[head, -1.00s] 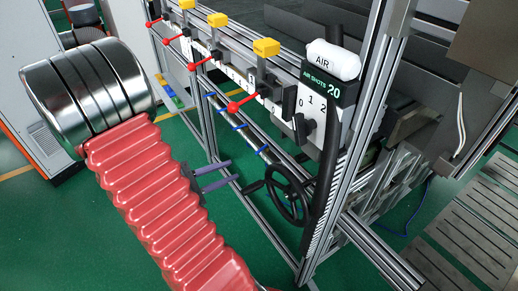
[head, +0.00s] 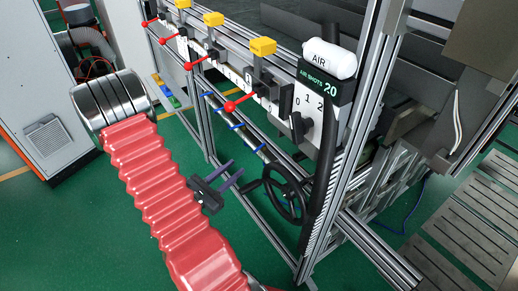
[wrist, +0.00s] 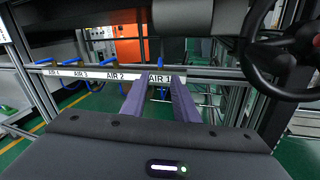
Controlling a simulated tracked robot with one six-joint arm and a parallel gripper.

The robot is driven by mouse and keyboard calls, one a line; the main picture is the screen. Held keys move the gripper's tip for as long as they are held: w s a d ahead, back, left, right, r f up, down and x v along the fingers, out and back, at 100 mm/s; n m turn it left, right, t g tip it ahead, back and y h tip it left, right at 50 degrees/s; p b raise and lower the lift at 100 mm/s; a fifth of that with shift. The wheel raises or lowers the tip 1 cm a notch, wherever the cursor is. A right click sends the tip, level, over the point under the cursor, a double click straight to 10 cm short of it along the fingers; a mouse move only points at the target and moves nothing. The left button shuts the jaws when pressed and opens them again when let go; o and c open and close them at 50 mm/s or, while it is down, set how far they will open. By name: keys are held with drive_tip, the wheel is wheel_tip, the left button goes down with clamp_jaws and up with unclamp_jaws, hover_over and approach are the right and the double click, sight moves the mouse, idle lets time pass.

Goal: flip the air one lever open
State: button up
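A row of small blue levers runs along the lower rail of the machine frame. I take the nearest one (head: 262,147) in the head view to be the air one lever. In the wrist view, a blue lever (wrist: 161,61) stands above the AIR 1 label (wrist: 160,77) on the white strip. My gripper (head: 234,168) is open and empty, its two purple fingers apart. In the head view it is just left of and below the nearest lever. In the wrist view, the fingers (wrist: 160,82) point towards the AIR 1 label, one on either side. I cannot tell whether they touch anything.
A black handwheel (head: 286,200) is close right of my gripper; it also shows at upper right in the wrist view (wrist: 290,50). Red-knobbed levers (head: 230,106) and a 0-1-2 selector (head: 300,127) sit above. The green floor (head: 90,220) left of the frame is clear.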

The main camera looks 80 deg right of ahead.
sight(263, 145)
drive_tip(key=shift+d, duration=0.1)
drive_tip(key=shift+x, duration=6.75)
drive_tip(key=shift+s, duration=0.1)
drive_tip(key=shift+c, duration=0.2)
clamp_jaws()
